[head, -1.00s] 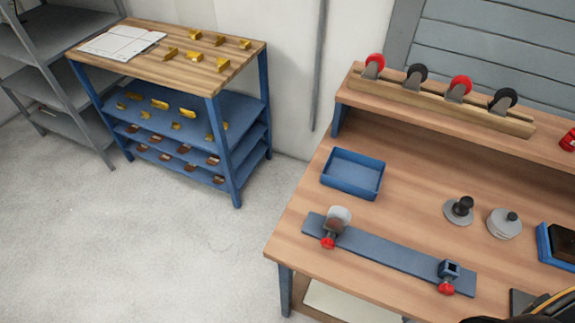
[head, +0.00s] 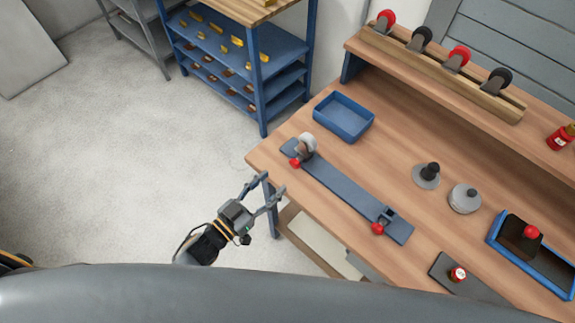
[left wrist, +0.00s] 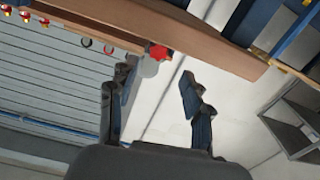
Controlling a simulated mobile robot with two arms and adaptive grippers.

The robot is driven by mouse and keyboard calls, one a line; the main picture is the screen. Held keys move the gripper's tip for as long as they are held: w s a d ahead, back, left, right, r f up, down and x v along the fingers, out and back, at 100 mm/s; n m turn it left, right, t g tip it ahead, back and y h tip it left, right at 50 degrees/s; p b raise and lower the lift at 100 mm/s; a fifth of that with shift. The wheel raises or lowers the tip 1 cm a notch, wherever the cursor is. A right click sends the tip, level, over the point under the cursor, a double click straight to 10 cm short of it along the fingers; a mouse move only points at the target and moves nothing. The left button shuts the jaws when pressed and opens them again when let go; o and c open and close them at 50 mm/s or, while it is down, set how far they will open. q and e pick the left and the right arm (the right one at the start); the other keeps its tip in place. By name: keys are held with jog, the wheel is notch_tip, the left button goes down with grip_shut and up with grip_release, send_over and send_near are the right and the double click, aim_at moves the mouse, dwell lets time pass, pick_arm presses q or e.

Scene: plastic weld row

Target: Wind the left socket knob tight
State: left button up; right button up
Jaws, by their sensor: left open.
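The blue-grey bar (head: 345,189) lies on the workbench with a socket at each end. The left socket knob (head: 295,162) is red and sits at the bar's left end, below a caster with a pale wheel (head: 308,143) standing in that socket. The right socket (head: 388,215) looks empty, with its own red knob (head: 377,228). My left gripper (head: 268,190) is open and empty, off the bench's front left edge, short of the left knob. In the left wrist view the red knob (left wrist: 158,51) shows beyond the open fingers (left wrist: 157,88). My right gripper is not in view.
A blue tray (head: 343,117) stands behind the bar. Grey weights (head: 464,198), a blue bin (head: 532,254) and a dark plate (head: 463,280) are to the right. A rack of casters (head: 440,70) is on the shelf. The floor left of the bench is clear.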

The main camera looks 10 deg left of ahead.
aim_at(293, 166)
pick_arm(q)
jog(key=x, duration=0.6)
jog(key=shift+s+d+p, duration=0.1)
jog(key=shift+d+p, duration=0.05)
jog(key=shift+p, duration=0.2)
jog(key=shift+w+d, duration=0.3)
jog(key=shift+w, duration=0.1)
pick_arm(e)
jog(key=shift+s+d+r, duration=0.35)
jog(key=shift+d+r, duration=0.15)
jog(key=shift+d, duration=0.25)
pick_arm(q)
grip_shut()
